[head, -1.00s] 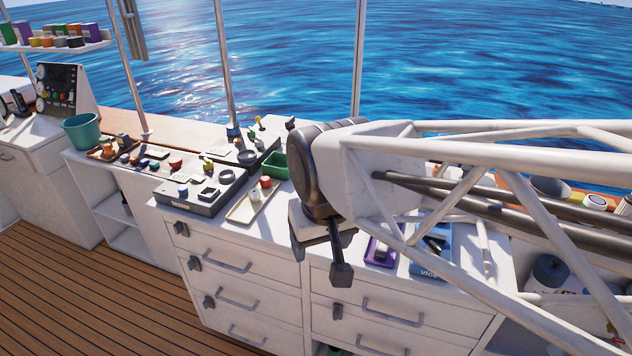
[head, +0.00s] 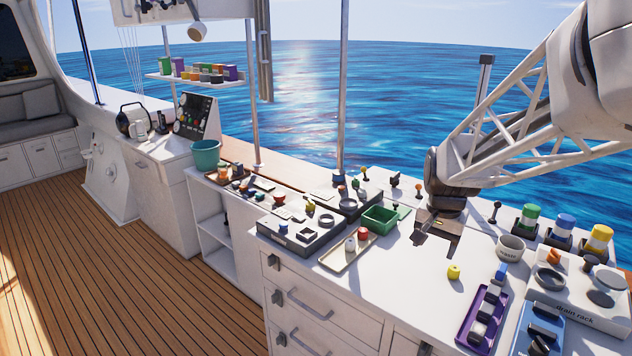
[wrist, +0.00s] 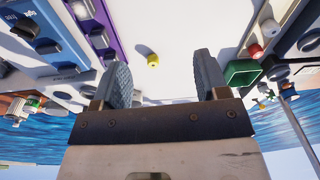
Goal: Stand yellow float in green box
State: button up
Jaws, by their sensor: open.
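The yellow float (head: 453,272) is a small rounded piece on the white counter, right of the green box. It also shows in the wrist view (wrist: 153,60), beyond and between my fingertips. The green box (head: 380,221) is an open, empty-looking tray-like container on the counter; it shows at right in the wrist view (wrist: 241,74). My gripper (head: 437,240) is open and empty, above the counter between the box and the float. In the wrist view its two grey fingers (wrist: 162,75) are spread apart, touching nothing.
A beige tray (head: 335,263) with a white and a red piece lies left of the box. Bare counter surrounds the float.

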jog(key=w+d+f+m, duration=0.3)
jog(key=w+d+f, duration=0.2)
jog(key=w+d, duration=0.15)
jog(key=m+g, duration=0.1)
jog(key=m, duration=0.1)
send_over(455, 267)
notch_tip(455, 267, down, 6)
jog(key=shift+s+d+f, duration=0.1)
jog(key=shift+f, duration=0.05)
jog(key=shift+f, duration=0.1)
jog(key=shift+f, duration=1.2)
jog(key=shift+f, duration=0.1)
jog(key=shift+f, duration=2.5)
